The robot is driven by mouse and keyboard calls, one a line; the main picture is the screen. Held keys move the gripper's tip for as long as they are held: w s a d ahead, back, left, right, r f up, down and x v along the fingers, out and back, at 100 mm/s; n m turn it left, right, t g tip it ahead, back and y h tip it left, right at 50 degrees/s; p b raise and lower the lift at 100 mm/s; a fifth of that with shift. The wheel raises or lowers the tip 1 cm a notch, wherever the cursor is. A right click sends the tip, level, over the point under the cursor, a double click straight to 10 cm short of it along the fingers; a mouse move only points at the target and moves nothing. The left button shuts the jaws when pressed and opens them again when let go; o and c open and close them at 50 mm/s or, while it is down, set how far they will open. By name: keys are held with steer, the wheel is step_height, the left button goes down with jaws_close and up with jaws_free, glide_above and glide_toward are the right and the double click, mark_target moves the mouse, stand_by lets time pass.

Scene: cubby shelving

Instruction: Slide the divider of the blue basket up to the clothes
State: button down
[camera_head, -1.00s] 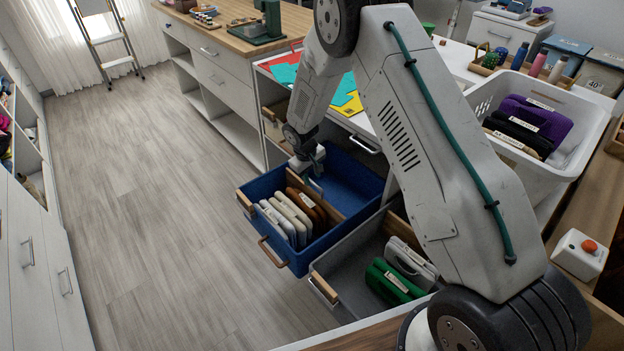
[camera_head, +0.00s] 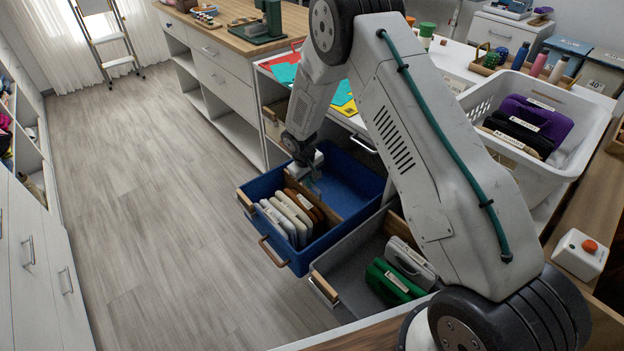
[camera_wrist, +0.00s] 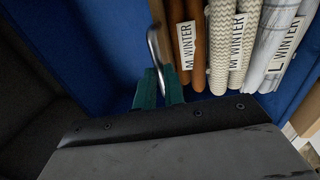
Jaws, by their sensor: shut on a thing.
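The blue basket (camera_head: 352,188) is pulled out from the shelving. In it several folded clothes (camera_head: 288,216), brown to cream and pale grey, stand upright on the left side. The wooden divider (camera_head: 326,205) stands beside the brown clothes, with the empty part of the basket to its right. In the wrist view the clothes (camera_wrist: 220,45) carry M WINTER and L WINTER labels. My gripper (camera_wrist: 158,86) has teal fingers shut on the metal handle (camera_wrist: 154,45) of the divider. In the head view my gripper (camera_head: 312,180) reaches down into the basket. Any small gap between divider and clothes is hard to tell.
A grey open drawer (camera_head: 345,262) with green and grey folded items is in front of the blue basket. A white basket (camera_head: 570,130) with purple and black clothes stands on the right counter, near a red-button box (camera_head: 579,256). Floor at the left is clear.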

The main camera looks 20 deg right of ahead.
steer(key=c, duration=1.5)
jaws_free()
steer(key=r, duration=0.2)
steer(key=a+r, duration=0.1)
steer(key=r, duration=0.4)
steer(key=shift+s+a+r, duration=0.15)
steer(key=shift+s+r, duration=0.15)
steer(key=shift+r, duration=0.05)
steer(key=s+d+r+m, duration=0.1)
steer(key=s+d+r, duration=0.1)
steer(key=s+r, duration=0.9)
steer(key=s+d+r+m+y, duration=0.1)
steer(key=s+r+m, duration=0.1)
steer(key=s+r, duration=1)
steer(key=s+d+r+m+y, duration=0.1)
steer(key=s+d+r, duration=0.1)
steer(key=s+r, duration=1)
steer(key=shift+s+d+r+m+t, duration=0.1)
steer(key=shift+s+d+m+t, duration=0.05)
steer(key=shift+s, duration=1.85)
steer(key=shift+s+d+r+m+t, duration=0.1)
steer(key=shift+s+d+m+t, duration=0.05)
steer(key=shift+s, duration=1.85)
